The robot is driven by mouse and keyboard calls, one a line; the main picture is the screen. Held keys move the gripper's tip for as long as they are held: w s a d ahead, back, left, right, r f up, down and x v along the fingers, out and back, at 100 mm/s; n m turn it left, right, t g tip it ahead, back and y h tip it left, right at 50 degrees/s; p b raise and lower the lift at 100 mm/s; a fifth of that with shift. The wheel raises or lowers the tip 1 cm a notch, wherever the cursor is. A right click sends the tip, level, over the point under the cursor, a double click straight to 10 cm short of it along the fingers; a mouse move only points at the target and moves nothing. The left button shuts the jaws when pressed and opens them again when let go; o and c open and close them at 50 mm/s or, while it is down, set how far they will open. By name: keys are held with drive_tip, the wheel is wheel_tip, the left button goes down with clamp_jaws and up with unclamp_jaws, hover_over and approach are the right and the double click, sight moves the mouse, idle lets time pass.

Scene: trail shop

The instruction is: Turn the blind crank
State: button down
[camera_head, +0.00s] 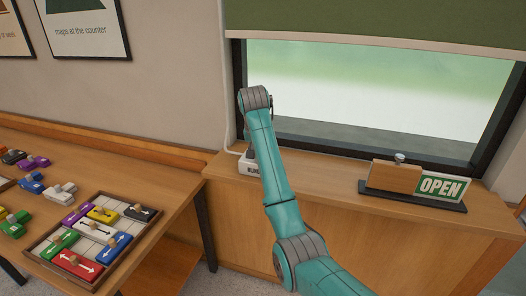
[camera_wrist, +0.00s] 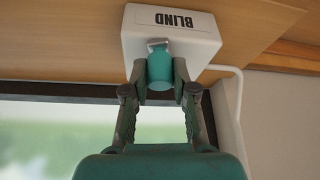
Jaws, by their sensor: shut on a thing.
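The white box (camera_wrist: 190,40) marked BLIND sits on the wooden sill and shows upside down in the wrist view. The crank's teal knob (camera_wrist: 160,68), with a metal piece at its top, stands in front of it. My gripper (camera_wrist: 160,84) has its two fingers closed around the knob.
An OPEN sign (camera_head: 440,187) stands on the sill to the right, next to a wooden block (camera_head: 393,177). On the left table (camera_head: 165,190) lie a tray (camera_head: 128,263) of coloured blocks and several loose ones. A white tube (camera_wrist: 238,110) runs from the box.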

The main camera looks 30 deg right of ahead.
drive_tip(key=m, duration=0.1)
drive_tip(key=w+a+m+g+h, duration=0.1)
drive_tip(key=m, duration=0.1)
drive_tip(key=shift+w+a+m, duration=0.1)
drive_tip(key=shift+a+m, duration=0.1)
drive_tip(key=shift+m, duration=0.1)
drive_tip(key=m, duration=0.1)
drive_tip(key=w+m+g, duration=0.1)
drive_tip(key=m, duration=0.1)
drive_tip(key=shift+w+a+m+h, duration=0.25)
drive_tip(key=shift+a+m+h, duration=0.05)
drive_tip(key=shift+a, duration=0.1)
drive_tip(key=w+m+g, duration=0.1)
drive_tip(key=m, duration=0.2)
drive_tip(key=shift+w+a+g, duration=0.1)
drive_tip(key=shift+w+g, duration=0.1)
drive_tip(key=shift+g, duration=0.2)
drive_tip(key=shift+w+m+g, duration=0.2)
drive_tip(key=shift+w+m, duration=0.05)
drive_tip(key=shift+m, duration=0.4)
drive_tip(key=shift+w+m+g, duration=0.2)
drive_tip(key=shift+w+m, duration=0.05)
drive_tip(key=shift+m, duration=0.4)
drive_tip(key=c, duration=0.9)
unclamp_jaws()
